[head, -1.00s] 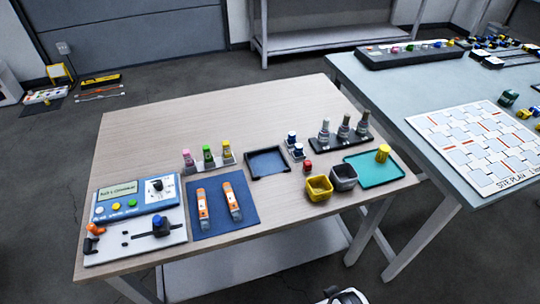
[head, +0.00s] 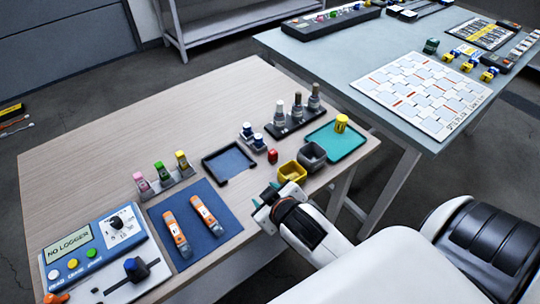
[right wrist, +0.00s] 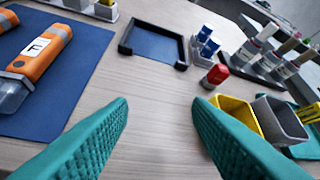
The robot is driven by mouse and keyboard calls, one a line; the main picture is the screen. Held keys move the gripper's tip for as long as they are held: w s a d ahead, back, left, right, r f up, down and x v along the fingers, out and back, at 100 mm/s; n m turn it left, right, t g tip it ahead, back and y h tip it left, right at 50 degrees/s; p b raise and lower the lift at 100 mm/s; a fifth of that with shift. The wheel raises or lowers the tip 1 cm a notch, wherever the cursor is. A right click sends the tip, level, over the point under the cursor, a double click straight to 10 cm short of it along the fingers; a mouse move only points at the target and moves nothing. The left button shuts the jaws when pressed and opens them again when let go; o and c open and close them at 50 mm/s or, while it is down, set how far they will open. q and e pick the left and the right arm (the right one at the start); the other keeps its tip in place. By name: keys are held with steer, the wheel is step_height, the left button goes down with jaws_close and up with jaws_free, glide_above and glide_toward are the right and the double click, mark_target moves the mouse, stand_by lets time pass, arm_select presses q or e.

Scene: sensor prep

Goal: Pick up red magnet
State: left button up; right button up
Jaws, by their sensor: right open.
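The red magnet (head: 273,156) is a small red piece standing on the wooden table, just behind the yellow bin and in front of the two blue-capped pieces. In the right wrist view the red magnet (right wrist: 215,76) sits right of centre, beyond the right fingertip. My right gripper (head: 268,200) is at the table's front edge, left of the yellow bin. In the right wrist view its teal fingers (right wrist: 158,115) are wide apart with nothing between them. The red magnet is apart from the fingers. My left gripper is not in view.
A yellow bin (head: 292,171) and a grey bin (head: 312,157) stand close to the magnet. A dark open tray (head: 206,163) lies to its left, and two blue-capped pieces (right wrist: 207,45) stand behind. Bare table lies between the tray and my fingers.

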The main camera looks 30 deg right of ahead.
steer(key=w+a+r+n+t+y, duration=0.35)
steer(key=w+r+t, duration=0.2)
steer(key=r, duration=0.25)
steer(key=w+a+r+n+t+y, duration=0.2)
steer(key=w+a+r+n+t, duration=0.15)
steer(key=w+r+n, duration=0.35)
steer(key=s+a+r+n+g+y, duration=0.1)
steer(key=a+r+n+g+y, duration=0.1)
steer(key=a+n+g+y, duration=0.4)
steer(key=a+r+n+g+y, duration=0.1)
steer(key=a+r+n+y, duration=0.2)
steer(key=n+y, duration=0.55)
steer(key=n+g+h, duration=0.9)
steer(key=g+h, duration=0.3)
steer(key=h, duration=0.6)
glide_above(272, 151)
step_height(272, 151, down, 12)
steer(key=shift+h, duration=0.3)
step_height(272, 151, down, 6)
steer(key=shift+w+a, duration=0.1)
steer(key=shift+f+p, duration=0.65)
steer(key=shift+f, duration=2.2)
jaws_close()
